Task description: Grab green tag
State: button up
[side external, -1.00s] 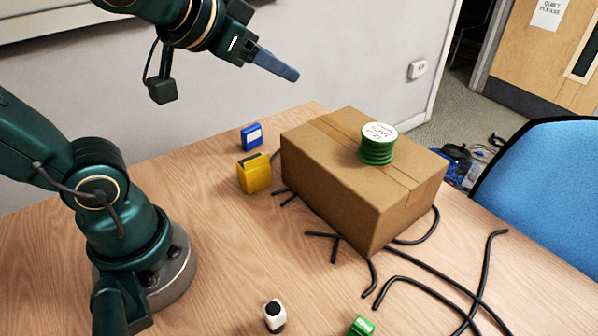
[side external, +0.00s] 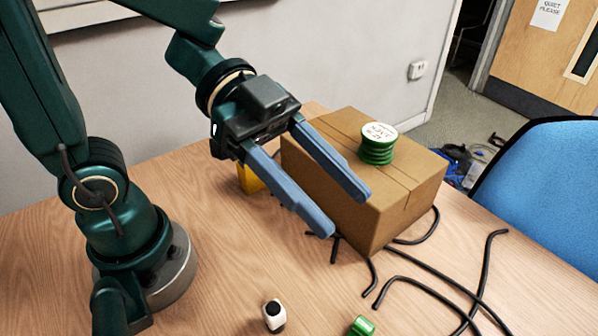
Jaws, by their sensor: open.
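A small green tag (side external: 361,327) lies on the table at the bottom edge of the side view, partly cut off by the frame. A green ribbed spool-like object (side external: 377,151) with a white written-on top sits on the cardboard box. My gripper (side external: 346,212) is open and empty, its two blue fingers spread and angled down to the right. In the picture the fingers overlap the front left of the box. They are above and to the left of the green tag, well apart from it.
The cardboard box (side external: 385,222) stands on the wooden table. Black cables (side external: 440,290) lie around its base and to the right. A yellow block (side external: 249,181) is partly hidden behind my gripper. A white and black item (side external: 274,315) stands at front.

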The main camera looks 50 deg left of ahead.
send_near(361, 332)
jog(key=shift+w+d+f, duration=0.55)
jog(key=shift+d+f, duration=0.2)
jog(key=shift+d, duration=0.05)
jog(key=shift+d+f, duration=0.25)
jog(key=shift+x, duration=2.35)
jog(key=shift+r, duration=0.1)
grip_shut()
